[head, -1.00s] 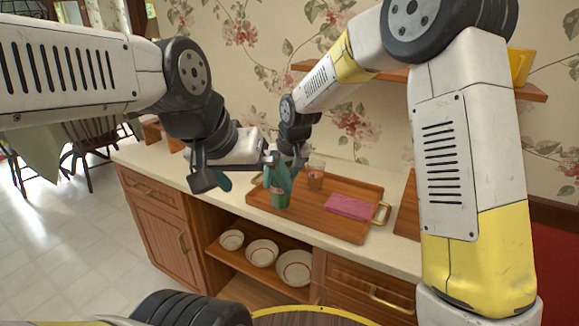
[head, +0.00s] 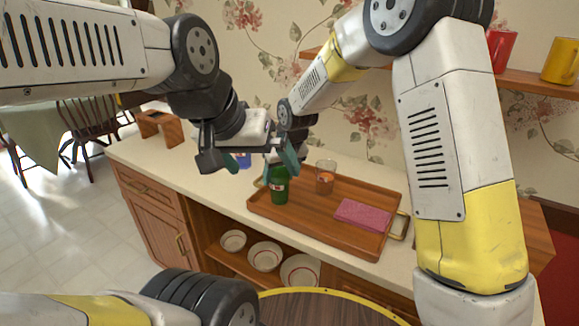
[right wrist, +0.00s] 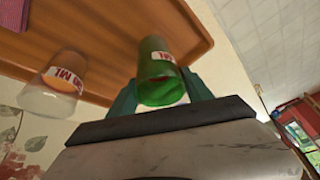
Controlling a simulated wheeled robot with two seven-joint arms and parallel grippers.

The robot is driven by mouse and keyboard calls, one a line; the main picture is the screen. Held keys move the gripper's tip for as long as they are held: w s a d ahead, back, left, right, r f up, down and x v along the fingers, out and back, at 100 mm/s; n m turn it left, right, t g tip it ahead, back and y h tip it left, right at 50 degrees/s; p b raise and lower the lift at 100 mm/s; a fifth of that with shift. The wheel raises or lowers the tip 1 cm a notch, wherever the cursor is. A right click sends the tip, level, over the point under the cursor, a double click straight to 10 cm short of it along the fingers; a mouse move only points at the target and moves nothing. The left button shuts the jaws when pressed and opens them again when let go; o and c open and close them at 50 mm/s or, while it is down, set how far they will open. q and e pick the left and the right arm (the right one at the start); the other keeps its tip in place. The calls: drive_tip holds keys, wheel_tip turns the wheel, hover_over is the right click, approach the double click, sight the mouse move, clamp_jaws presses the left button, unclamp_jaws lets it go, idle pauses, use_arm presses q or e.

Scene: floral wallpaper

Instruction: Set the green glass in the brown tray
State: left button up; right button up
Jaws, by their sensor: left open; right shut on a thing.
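The green glass (head: 279,186) is upright at the left end of the brown tray (head: 320,228), which sits on the counter. I cannot tell if its base touches the tray. My right gripper (right wrist: 162,88) is shut on the green glass, which shows between its teal fingertips in the right wrist view (right wrist: 158,62). In the head view the right gripper is partly hidden behind my left one. My left gripper (head: 256,158) is open and empty, in front of and above the tray's left end.
A clear glass with orange contents (head: 325,178) and a pink folded cloth (head: 362,214) are on the tray. A blue item (head: 244,160) is on the counter behind my left gripper. A wooden stand (head: 160,128) is at the far left. Bowls (head: 265,255) sit on the shelf below.

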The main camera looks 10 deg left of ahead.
drive_tip(key=shift+f, duration=0.1)
drive_tip(key=o, duration=1.6)
drive_tip(key=s+d+r+m, duration=0.1)
drive_tip(key=s+d+r, duration=0.2)
drive_tip(key=d+r, duration=0.4)
drive_tip(key=s+d+r+m, duration=0.1)
drive_tip(key=s+d+r, duration=0.3)
drive_tip(key=r, duration=0.5)
drive_tip(key=s+d+r+m+t, duration=0.2)
drive_tip(key=s+d+r+m, duration=0.1)
drive_tip(key=s+d, duration=1.4)
drive_tip(key=d+m, duration=0.1)
drive_tip(key=d, duration=0.2)
drive_tip(key=shift+s+r+m+t+h, duration=0.2)
drive_tip(key=shift+m+t+h, duration=0.1)
drive_tip(key=shift+t+h, duration=0.1)
